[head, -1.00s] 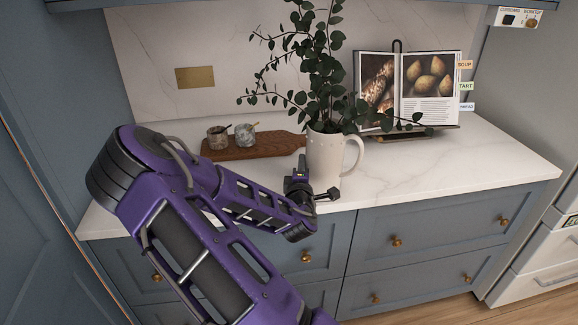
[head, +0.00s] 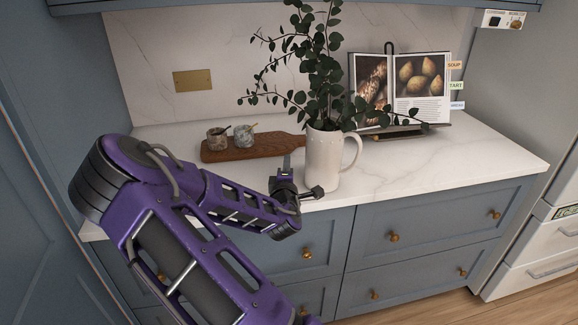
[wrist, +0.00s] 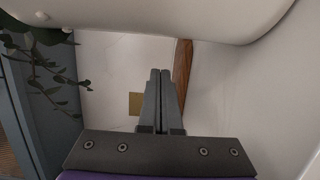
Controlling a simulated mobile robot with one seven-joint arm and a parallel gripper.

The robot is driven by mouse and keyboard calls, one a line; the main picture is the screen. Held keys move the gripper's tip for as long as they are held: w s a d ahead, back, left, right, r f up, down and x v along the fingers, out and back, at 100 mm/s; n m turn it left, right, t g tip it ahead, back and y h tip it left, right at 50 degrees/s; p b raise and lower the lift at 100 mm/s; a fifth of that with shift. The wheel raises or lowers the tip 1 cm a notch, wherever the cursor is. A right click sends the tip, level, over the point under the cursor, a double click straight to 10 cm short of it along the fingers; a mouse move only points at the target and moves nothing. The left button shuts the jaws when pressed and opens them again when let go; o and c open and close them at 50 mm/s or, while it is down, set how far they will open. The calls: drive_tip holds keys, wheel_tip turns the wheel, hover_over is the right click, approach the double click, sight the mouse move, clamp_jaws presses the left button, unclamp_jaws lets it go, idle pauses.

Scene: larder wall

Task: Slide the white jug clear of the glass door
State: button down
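The white jug (head: 322,160) stands upright on the worktop near its front edge, with its handle to the right and leafy green stems in it. My gripper (head: 287,158) is low over the worktop, just left of the jug, with its fingers pointing to the back. In the wrist view the two fingers (wrist: 160,73) lie together with nothing between them. The pale jug (wrist: 190,18) fills the top of that view, beside the fingers; I cannot tell whether they touch. I cannot make out a glass door in either view.
A wooden board (head: 262,147) with two small stone pots (head: 244,135) lies behind my gripper. An open cookbook (head: 405,90) on a stand is at the back right. The worktop (head: 440,170) is clear right of the jug. Blue drawers (head: 420,235) are below.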

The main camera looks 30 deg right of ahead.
drive_tip(key=v, duration=0.9)
drive_tip(key=shift+s+a, duration=0.1)
drive_tip(key=shift+s, duration=0.2)
drive_tip(key=c, duration=1.6)
unclamp_jaws()
